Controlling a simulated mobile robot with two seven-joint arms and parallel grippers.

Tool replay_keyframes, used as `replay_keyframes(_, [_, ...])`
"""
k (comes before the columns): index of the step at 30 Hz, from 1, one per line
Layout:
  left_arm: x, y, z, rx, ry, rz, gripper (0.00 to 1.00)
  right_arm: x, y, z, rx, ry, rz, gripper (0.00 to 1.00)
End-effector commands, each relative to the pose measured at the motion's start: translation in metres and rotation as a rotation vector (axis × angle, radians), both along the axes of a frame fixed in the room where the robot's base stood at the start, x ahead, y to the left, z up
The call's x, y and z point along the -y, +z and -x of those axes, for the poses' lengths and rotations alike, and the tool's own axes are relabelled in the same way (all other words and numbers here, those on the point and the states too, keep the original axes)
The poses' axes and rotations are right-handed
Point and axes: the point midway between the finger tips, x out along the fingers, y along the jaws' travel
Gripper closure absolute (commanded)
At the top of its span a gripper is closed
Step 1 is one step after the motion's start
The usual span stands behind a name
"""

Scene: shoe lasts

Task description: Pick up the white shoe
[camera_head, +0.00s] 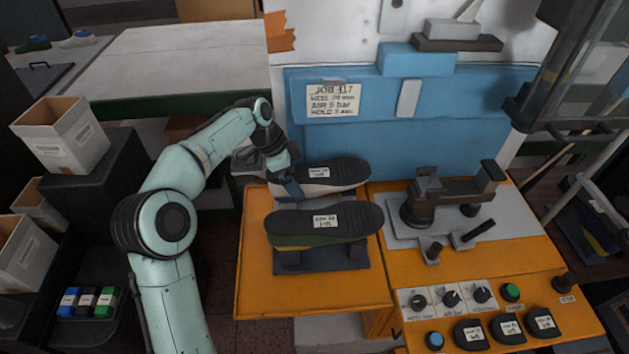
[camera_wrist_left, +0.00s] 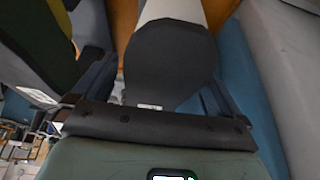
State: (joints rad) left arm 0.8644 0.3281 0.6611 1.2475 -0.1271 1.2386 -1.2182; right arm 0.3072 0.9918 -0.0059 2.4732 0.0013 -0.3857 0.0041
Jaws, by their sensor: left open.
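The white shoe (camera_head: 338,174) lies sole up at the back of the orange table, its dark sole with a paper label on top and its pale upper below. My left gripper (camera_head: 287,188) is at its left end. In the left wrist view the dark sole end of the white shoe (camera_wrist_left: 170,60) lies between the open fingers of my left gripper (camera_wrist_left: 155,88), one on each side. Whether either finger touches it I cannot tell. My right gripper is not in view.
A green and yellow shoe (camera_head: 322,222) lies sole up on a dark stand just in front of the white shoe; it also shows in the left wrist view (camera_wrist_left: 38,45). A clamp fixture (camera_head: 450,200) stands to the right. A blue panel (camera_head: 430,125) rises behind.

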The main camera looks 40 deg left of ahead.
Motion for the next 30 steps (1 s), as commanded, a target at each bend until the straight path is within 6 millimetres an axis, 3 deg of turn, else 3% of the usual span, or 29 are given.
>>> replay_keyframes(5, [0.007, -0.020, -0.005, -0.001, 0.000, 0.001, 0.00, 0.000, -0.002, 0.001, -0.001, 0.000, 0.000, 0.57])
replay_keyframes(13, [0.007, -0.022, -0.006, 0.000, 0.000, 0.000, 0.00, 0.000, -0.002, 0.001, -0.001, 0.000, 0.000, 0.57])
replay_keyframes(21, [0.007, -0.022, -0.006, 0.000, 0.001, 0.000, 0.88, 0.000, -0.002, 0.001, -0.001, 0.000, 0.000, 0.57])
replay_keyframes(30, [0.007, -0.018, -0.007, 0.005, 0.001, 0.000, 0.90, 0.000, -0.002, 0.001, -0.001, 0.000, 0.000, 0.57])
